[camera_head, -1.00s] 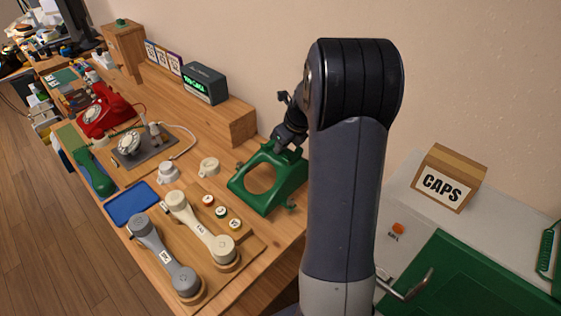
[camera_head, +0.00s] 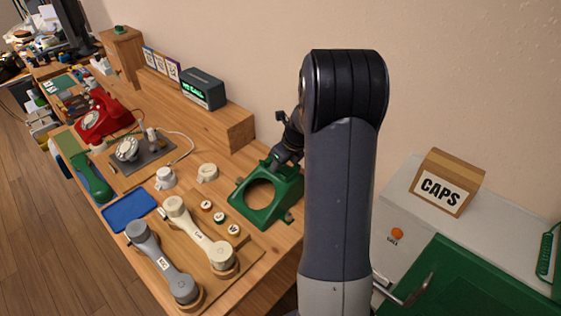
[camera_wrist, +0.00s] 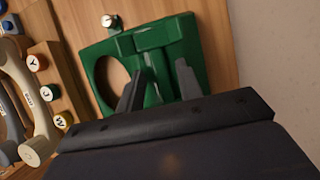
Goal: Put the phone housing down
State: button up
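The green phone housing (camera_head: 283,185), a square frame with a large round opening, is at the right end of the wooden workbench, by the wall. It is level, resting on or very close to the top; the exact contact is hard to see. My gripper (camera_wrist: 163,68) has one finger on each side of the housing's raised ridge (camera_wrist: 157,35) in the wrist view, and appears shut on it. In the head view my arm hides part of the right side, and the fingertips are not clear there.
Several small round caps (camera_head: 219,217), a cream handset (camera_head: 197,232) and a grey handset (camera_head: 160,262) lie left of the housing. A wooden shelf with a clock (camera_head: 204,89) runs along the wall. A CAPS box (camera_head: 440,184) sits on the cabinet at right.

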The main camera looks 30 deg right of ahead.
jog(key=shift+o, duration=0.2)
jog(key=shift+s+d+r, duration=0.1)
jog(key=shift+r, duration=0.5)
jog(key=v, duration=1.1)
